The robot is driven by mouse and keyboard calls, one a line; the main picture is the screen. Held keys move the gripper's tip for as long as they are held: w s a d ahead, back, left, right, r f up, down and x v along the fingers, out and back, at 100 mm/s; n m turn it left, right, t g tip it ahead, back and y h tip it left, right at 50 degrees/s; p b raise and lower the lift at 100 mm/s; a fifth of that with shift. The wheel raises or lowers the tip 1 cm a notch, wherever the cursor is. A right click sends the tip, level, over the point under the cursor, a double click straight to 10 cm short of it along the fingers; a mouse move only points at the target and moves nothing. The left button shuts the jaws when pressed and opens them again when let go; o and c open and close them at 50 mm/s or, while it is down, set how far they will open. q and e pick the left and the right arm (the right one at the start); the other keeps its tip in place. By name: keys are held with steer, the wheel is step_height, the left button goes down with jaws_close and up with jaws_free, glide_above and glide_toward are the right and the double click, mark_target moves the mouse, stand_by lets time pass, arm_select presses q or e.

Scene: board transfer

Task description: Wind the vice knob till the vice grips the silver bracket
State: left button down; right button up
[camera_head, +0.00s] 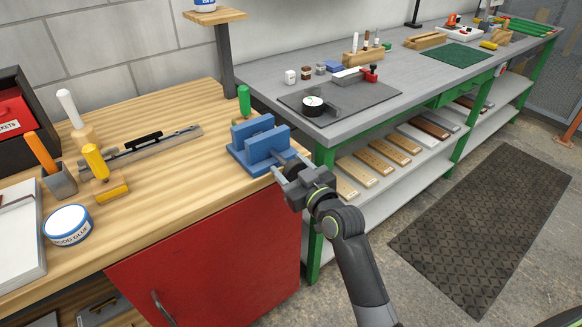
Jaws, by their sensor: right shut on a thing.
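The blue vice (240,157) sits at the right front corner of the wooden bench, with its two upright jaws apart and a gap between them. My right gripper (289,166) is at the front of the vice, beside the bench edge, and is shut on the vice knob. The knob itself is mostly hidden by the fingers. I cannot make out the silver bracket clearly between the jaws. My left gripper is not in view.
A green-handled tool (244,99) stands behind the vice. A grey bench (260,75) adjoins at right. The wooden bench is clear just left of the vice.

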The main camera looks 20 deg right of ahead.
steer(key=m+p, duration=0.2)
steer(key=p, duration=0.1)
steer(key=shift+r+m, duration=0.25)
steer(key=shift+m, duration=0.15)
steer(key=shift+f+m+g+p, duration=0.15)
steer(key=shift+m+g+p, duration=0.15)
steer(key=shift+m+p, duration=1.2)
steer(key=shift+m, duration=0.3)
steer(key=o, duration=0.9)
steer(key=shift+d+f, duration=0.1)
steer(key=shift+o, duration=0.2)
steer(key=shift+s, duration=0.1)
steer(key=b+v, duration=0.3)
steer(key=v, duration=1.4)
steer(key=shift+d, duration=0.1)
